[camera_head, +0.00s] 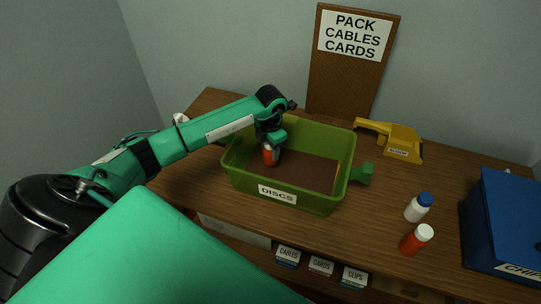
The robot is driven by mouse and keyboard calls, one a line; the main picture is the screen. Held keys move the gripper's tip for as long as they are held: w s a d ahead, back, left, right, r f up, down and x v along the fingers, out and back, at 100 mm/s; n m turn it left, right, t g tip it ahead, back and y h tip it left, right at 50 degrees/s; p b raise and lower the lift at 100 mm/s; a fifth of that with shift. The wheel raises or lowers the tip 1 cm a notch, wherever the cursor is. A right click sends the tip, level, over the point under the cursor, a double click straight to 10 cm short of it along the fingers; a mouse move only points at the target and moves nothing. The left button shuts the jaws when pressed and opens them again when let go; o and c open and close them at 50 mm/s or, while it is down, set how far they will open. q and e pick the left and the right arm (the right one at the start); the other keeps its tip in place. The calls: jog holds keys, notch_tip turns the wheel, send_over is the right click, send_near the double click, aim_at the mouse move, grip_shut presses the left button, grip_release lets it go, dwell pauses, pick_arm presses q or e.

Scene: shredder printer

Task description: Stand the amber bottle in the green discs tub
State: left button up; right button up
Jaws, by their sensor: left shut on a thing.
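The green discs tub (327,201) stands on the wooden desk, with a white "DISCS" label on its near wall. My left gripper (270,145) points down inside the tub's left part, shut on the amber bottle (269,156). The bottle shows as a small orange shape with a pale patch, roughly upright. The gripper hides its upper part, and I cannot tell whether its base touches the tub floor. My right gripper is not in view.
A red bottle with a white cap (412,241) and a white bottle with a blue cap (417,208) stand right of the tub. A yellow device (400,142) is behind them, and a blue bin (503,220) is at the far right. A sign board (348,75) stands behind the tub.

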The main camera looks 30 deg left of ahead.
aim_at(270, 158)
pick_arm(q)
notch_tip(270, 158, down, 4)
jog(key=shift+f+p, duration=0.25)
jog(key=shift+p, duration=0.1)
jog(key=shift+f, duration=0.2)
jog(key=shift+f, duration=0.1)
jog(key=o, duration=1.1)
jog(key=shift+c, duration=0.2)
